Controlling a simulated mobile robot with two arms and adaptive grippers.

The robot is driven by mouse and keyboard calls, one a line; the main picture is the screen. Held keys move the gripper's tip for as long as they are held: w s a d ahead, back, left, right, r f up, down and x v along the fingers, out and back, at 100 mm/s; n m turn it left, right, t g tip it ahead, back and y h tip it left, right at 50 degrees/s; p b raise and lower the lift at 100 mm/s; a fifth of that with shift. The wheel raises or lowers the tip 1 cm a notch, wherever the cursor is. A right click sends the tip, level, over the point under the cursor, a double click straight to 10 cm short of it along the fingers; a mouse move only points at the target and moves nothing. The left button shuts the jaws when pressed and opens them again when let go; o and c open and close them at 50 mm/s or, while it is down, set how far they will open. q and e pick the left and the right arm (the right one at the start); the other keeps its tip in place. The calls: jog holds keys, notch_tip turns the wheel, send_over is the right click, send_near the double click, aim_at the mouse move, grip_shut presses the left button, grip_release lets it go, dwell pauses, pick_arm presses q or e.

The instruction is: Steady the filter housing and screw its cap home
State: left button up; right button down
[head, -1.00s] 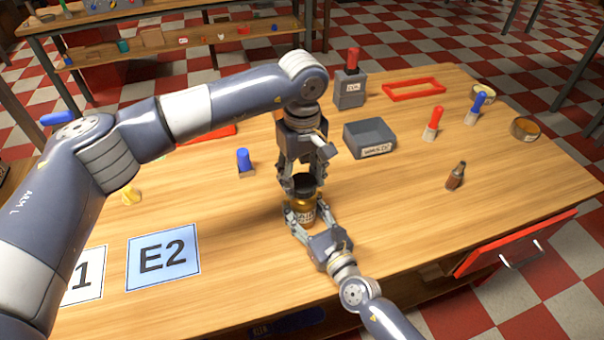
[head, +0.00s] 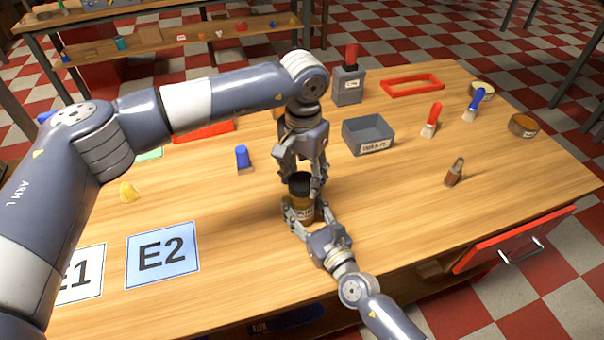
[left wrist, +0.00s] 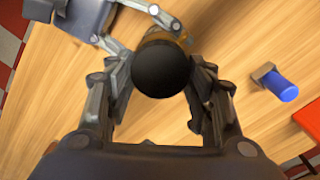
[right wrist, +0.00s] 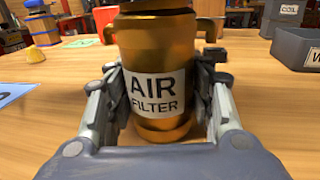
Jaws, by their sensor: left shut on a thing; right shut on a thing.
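The amber filter housing (head: 303,211) stands upright on the wooden table. Its white label (right wrist: 156,94) reads AIR FILTER in the right wrist view. The black cap (head: 299,181) sits on top of the housing; its round top shows in the left wrist view (left wrist: 161,69). My left gripper (head: 301,188) points down from above with its fingers shut on the cap. My right gripper (head: 302,214) reaches from the front, low down, with its fingers shut around the sides of the housing. The cap's thread and the seam under it cannot be made out.
A grey bin (head: 369,149) and a grey block with a red top (head: 348,88) stand behind. An open red drawer (head: 512,243) juts out at front right.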

pick_arm(q)
jog(key=m, duration=0.4)
jog(key=shift+d+m, duration=0.1)
jog(key=shift+m, duration=0.2)
jog(key=o, duration=1)
jog(key=shift+s, duration=0.1)
jog(key=shift+o, duration=0.2)
jog(key=shift+r, duration=2.3)
jog(key=shift+c, duration=0.4)
